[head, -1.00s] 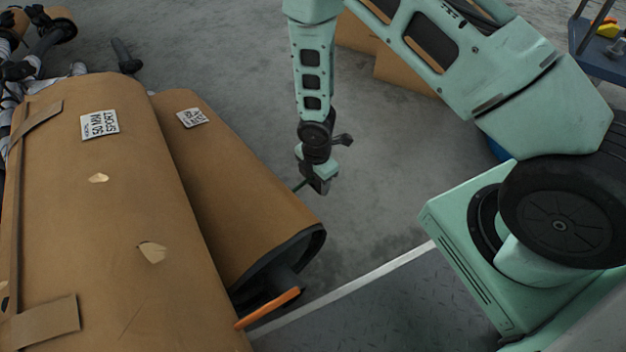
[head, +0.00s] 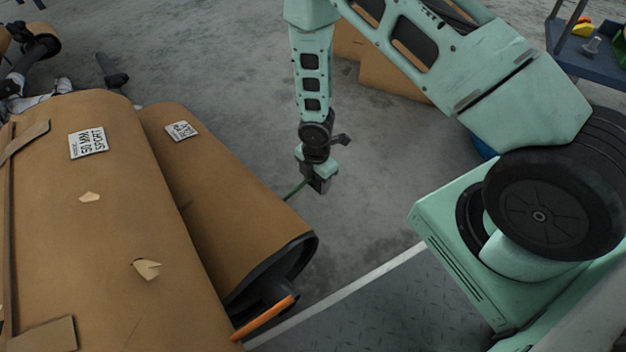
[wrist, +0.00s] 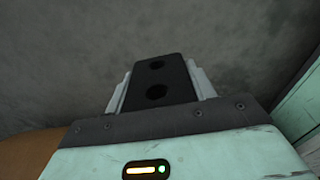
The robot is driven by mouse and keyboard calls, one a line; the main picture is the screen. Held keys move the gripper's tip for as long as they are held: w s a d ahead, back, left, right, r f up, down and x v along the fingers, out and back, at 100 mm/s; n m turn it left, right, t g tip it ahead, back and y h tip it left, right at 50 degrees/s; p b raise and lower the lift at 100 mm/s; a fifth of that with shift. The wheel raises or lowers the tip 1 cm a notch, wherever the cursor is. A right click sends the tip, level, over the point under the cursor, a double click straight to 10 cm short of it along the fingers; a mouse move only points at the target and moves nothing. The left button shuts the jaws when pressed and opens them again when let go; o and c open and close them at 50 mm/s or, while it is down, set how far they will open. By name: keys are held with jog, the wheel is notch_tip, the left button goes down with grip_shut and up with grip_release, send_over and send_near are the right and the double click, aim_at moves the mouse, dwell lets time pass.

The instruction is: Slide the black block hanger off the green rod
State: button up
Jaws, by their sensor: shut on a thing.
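The black block hanger (wrist: 158,76) sits between the two pale fingers of my gripper (head: 316,182) in the wrist view. It shows two dark round holes, and no rod is seen in them there. My gripper is shut on the block. In the head view the green rod (head: 296,190) is thin and runs from behind the brown-wrapped muffler (head: 225,205) up to the lower left of my gripper. I cannot tell whether the rod's end is still inside the block or just beside it.
A larger wrapped muffler (head: 95,225) lies at left. An orange bar (head: 263,318) sticks out near the front muffler's dark end. Cardboard (head: 395,80) lies behind my arm, and a blue cart (head: 590,50) stands at top right. The grey floor around my gripper is open.

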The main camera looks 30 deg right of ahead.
jog(key=shift+w+d+p, duration=0.2)
jog(key=shift+d+p, duration=0.05)
jog(key=shift+d, duration=0.5)
jog(key=shift+w+d+p, duration=0.2)
jog(key=shift+d, duration=0.55)
